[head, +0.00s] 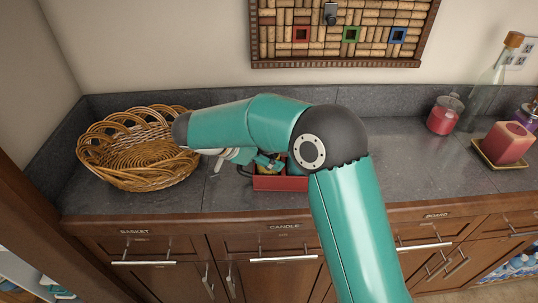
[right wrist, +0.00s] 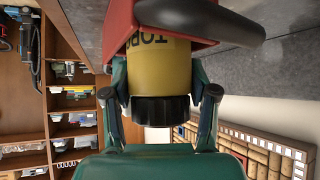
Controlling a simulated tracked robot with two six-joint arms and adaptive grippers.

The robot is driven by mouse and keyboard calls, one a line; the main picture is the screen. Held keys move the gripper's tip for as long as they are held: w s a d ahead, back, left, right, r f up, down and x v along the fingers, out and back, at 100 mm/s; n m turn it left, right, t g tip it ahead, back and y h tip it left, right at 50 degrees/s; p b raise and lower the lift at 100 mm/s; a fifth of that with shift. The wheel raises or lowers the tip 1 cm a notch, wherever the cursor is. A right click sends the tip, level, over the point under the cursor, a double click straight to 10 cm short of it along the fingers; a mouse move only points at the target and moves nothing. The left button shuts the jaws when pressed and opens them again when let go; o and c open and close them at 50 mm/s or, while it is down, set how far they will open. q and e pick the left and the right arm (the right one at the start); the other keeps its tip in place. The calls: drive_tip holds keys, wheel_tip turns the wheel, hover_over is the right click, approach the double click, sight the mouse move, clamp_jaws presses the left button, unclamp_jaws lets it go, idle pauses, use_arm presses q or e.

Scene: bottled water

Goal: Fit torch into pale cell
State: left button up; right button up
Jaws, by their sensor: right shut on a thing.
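The torch (right wrist: 160,65) is a yellow cylinder with a black end, and part of its dark lettering shows in the right wrist view. My right gripper (head: 262,163) is shut on it, with one finger on each side. A red box (head: 280,184) stands on the counter, mostly hidden behind my right arm in the head view. In the right wrist view the red box (right wrist: 120,25) is right at the torch's far end, which is hidden at its wall. I cannot tell whether that end is inside. No pale cell can be made out. My left gripper is not in view.
A wicker basket (head: 140,160) stands left on the grey counter (head: 415,170). A red candle (head: 508,143) on a dish, a jar (head: 444,115) and a glass bottle (head: 485,95) stand right. A cork board (head: 340,35) hangs on the wall. The counter between is clear.

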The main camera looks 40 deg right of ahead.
drive_tip(key=o, duration=1.4)
drive_tip(key=shift+c, duration=0.2)
drive_tip(key=shift+r, duration=0.1)
drive_tip(key=shift+a, duration=0.2)
drive_tip(key=b+v, duration=0.1)
drive_tip(key=v, duration=1)
drive_tip(key=shift+a+r, duration=0.2)
drive_tip(key=shift+r, duration=0.05)
drive_tip(key=shift+w, duration=0.1)
